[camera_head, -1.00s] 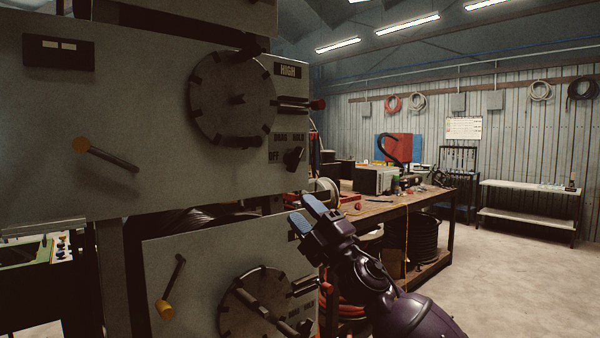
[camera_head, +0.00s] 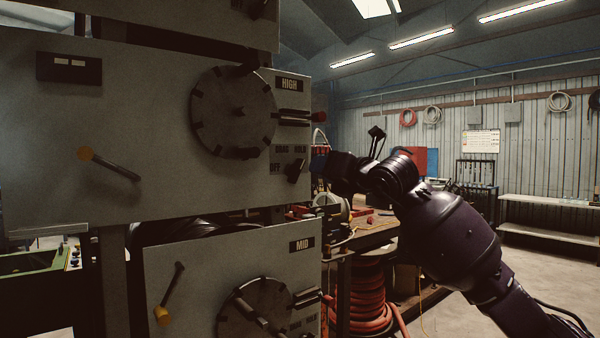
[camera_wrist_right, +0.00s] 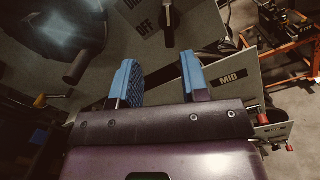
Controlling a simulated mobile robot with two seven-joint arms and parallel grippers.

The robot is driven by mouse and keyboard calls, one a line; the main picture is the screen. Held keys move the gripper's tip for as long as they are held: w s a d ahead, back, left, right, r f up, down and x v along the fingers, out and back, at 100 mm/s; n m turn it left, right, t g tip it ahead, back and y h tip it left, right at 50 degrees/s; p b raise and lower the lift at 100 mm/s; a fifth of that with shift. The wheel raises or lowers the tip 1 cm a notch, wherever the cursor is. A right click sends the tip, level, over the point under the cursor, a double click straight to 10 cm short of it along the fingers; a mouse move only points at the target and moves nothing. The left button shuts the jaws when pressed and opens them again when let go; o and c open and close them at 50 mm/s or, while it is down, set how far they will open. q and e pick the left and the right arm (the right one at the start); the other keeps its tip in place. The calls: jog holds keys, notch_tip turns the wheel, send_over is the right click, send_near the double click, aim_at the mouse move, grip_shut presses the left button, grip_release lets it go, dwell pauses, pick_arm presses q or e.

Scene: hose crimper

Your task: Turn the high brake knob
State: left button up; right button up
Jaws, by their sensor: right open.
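The high brake knob (camera_head: 296,171) is a small dark knob on the upper grey panel, beside the OFF, DRAG and HOLD lettering and below the HIGH label (camera_head: 290,84). In the right wrist view the knob (camera_wrist_right: 169,22) shows at the top, beyond the fingertips. My right gripper (camera_head: 320,162) is just right of the panel edge in the head view, close to the knob but apart from it. In the wrist view its two blue-padded fingers (camera_wrist_right: 160,75) are open with nothing between them. My left gripper is not in view.
A notched round dial (camera_head: 232,112) and a red-tipped lever (camera_head: 318,117) sit near the knob. Below is the MID panel (camera_head: 215,265) with its own dial. A workbench (camera_head: 375,238) with red hose stands behind my right arm.

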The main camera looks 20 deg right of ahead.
aim_at(299, 170)
jog(key=shift+m+h, duration=0.4)
jog(key=shift+m, duration=0.2)
jog(key=x, duration=0.3)
jog(key=p+x, duration=0.1)
jog(key=x, duration=0.2)
jog(key=p+x, duration=0.1)
jog(key=x, duration=0.2)
jog(key=shift+w+d+f, duration=0.1)
jog(key=shift+w+f, duration=0.2)
jog(key=shift+f, duration=0.05)
jog(key=shift+w+a+f+p, duration=0.1)
jog(key=shift+w+a+p, duration=0.2)
jog(key=shift+w, duration=0.35)
jog(key=c, duration=0.6)
